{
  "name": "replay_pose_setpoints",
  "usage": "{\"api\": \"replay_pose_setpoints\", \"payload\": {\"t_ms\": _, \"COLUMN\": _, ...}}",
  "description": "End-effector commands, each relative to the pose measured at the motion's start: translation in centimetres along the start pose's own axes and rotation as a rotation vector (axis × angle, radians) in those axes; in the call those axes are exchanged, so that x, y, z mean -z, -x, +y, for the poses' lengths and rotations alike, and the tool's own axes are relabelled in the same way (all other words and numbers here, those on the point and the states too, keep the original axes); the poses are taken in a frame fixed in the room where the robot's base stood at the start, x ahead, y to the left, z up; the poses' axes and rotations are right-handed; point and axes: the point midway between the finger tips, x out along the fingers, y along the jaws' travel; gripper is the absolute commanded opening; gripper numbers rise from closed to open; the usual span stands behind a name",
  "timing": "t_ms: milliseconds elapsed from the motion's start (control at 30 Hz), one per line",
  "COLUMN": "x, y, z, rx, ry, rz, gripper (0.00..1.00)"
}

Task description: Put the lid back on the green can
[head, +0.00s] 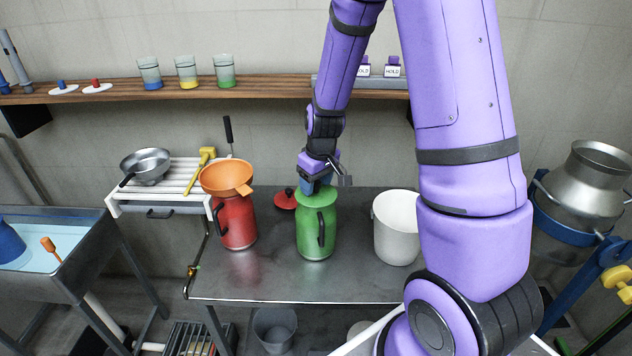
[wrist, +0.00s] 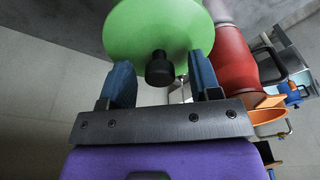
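The green can (head: 315,235) stands upright on the metal table, its black handle facing me. The flat green lid (head: 316,198) lies across the can's mouth in the head view; I cannot tell whether it is fully seated. The wrist view shows the lid (wrist: 150,25) with its black knob (wrist: 159,70) between my two blue fingers. My gripper (head: 319,187) is just above the lid. In the wrist view my gripper (wrist: 163,72) is open, with gaps on both sides of the knob. The fingers partly hide the knob in the head view.
Left of the can stands a red can (head: 238,225) with an orange funnel (head: 227,177). A red lid (head: 285,200) lies between them. A white bucket (head: 396,240) stands to the right. The front of the table (head: 290,285) is clear.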

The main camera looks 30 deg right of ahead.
Motion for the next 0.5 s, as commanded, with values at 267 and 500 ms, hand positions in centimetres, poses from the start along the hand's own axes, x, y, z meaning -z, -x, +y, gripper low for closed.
{"api": "replay_pose_setpoints", "payload": {"t_ms": 267, "x": 0.1, "y": 0.8, "z": 0.0, "rx": -0.001, "ry": 0.001, "rz": 0.003, "gripper": 0.57}}
{"api": "replay_pose_setpoints", "payload": {"t_ms": 500, "x": 0.1, "y": 4.5, "z": 0.0, "rx": -0.002, "ry": 0.001, "rz": 0.005, "gripper": 0.57}}
